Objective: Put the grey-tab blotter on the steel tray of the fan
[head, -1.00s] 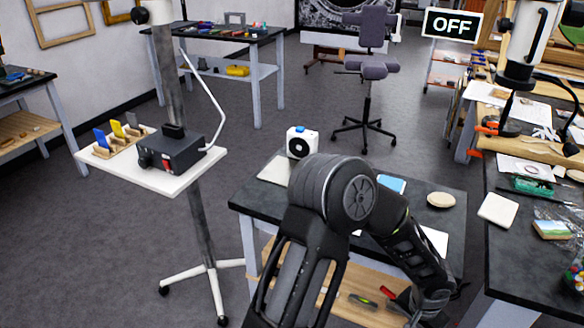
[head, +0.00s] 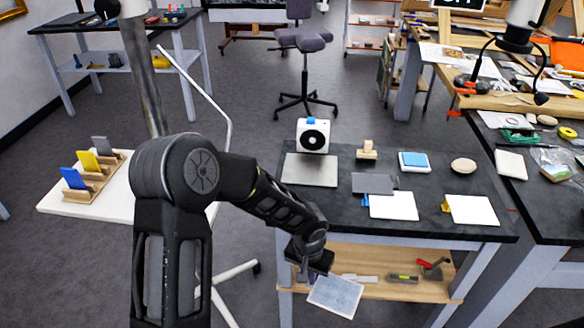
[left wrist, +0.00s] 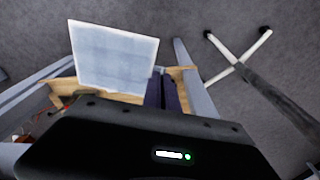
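My left gripper (head: 312,262) is low in front of the table, shut on the edge of a pale, square blotter (head: 336,295). The blotter hangs tilted over the lower shelf's front edge, clear of the tabletop. It also shows in the left wrist view (left wrist: 113,58), beside the fingers (left wrist: 162,92). Its tab is hidden in the grip, so I cannot see its colour. The steel tray (head: 310,170) lies bare on the table in front of the white fan (head: 313,136). My right gripper is not in view.
Two white blotters lie on the table, one with a blue tab (head: 393,206), one with a yellow tab (head: 473,210). A grey plate (head: 373,183), wooden stamp (head: 367,150), blue-topped pad (head: 414,161) and round disc (head: 463,166) are nearby.

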